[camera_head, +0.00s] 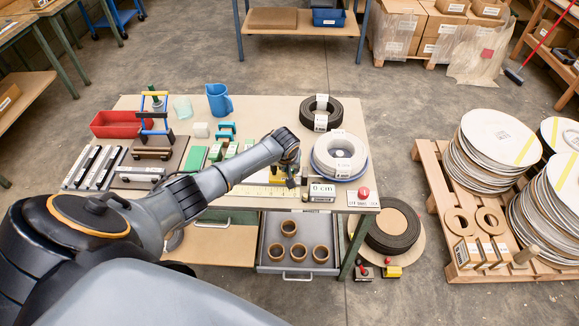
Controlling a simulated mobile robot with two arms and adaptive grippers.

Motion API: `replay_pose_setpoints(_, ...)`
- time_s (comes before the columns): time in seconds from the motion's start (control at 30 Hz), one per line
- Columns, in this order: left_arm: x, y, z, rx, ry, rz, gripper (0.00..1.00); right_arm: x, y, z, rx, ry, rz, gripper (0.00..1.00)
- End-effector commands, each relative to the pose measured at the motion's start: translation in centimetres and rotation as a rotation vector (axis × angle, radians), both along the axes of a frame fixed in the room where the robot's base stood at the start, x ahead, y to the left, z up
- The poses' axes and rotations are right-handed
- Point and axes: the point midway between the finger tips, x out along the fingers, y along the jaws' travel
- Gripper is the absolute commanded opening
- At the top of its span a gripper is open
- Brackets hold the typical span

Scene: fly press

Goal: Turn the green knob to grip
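My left arm reaches across the table from the left. Its gripper (291,181) points down at the table's front right, beside a small yellow object (277,174), well to the right of the green piece. The fingers are small and partly hidden by the wrist, so their opening is unclear. My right gripper is not in view.
The table (270,104) holds a red bin (118,126), a blue jug (218,101), green blocks (195,158), and black (335,108) and white (340,148) coils. An open drawer (268,243) holds several rings.

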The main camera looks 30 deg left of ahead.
Motion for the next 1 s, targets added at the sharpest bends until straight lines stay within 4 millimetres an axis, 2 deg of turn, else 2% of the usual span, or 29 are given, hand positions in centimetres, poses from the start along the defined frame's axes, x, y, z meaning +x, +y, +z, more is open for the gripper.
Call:
replay_pose_setpoints(0.27, 0.0, 0.0, 0.0, -0.001, 0.0, 0.002, 0.0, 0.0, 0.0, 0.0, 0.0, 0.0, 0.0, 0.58)
replay_pose_setpoints(0.3, 0.0, 0.0, 0.0, -0.001, 0.0, 0.002, 0.33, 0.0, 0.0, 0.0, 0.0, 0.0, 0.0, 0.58)
replay_pose_setpoints(0.4, 0.0, 0.0, 0.0, 0.0, 0.0, 0.001, 0.5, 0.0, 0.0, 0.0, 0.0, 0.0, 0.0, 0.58)
replay_pose_setpoints(0.77, 0.0, 0.1, 0.2, 0.001, 0.0, 0.0, 0.5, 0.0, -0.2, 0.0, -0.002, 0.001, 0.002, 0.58)
replay_pose_setpoints(1.0, -0.7, -0.2, 2.1, 0.001, -0.002, -0.001, 0.5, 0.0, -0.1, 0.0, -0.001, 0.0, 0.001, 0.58)
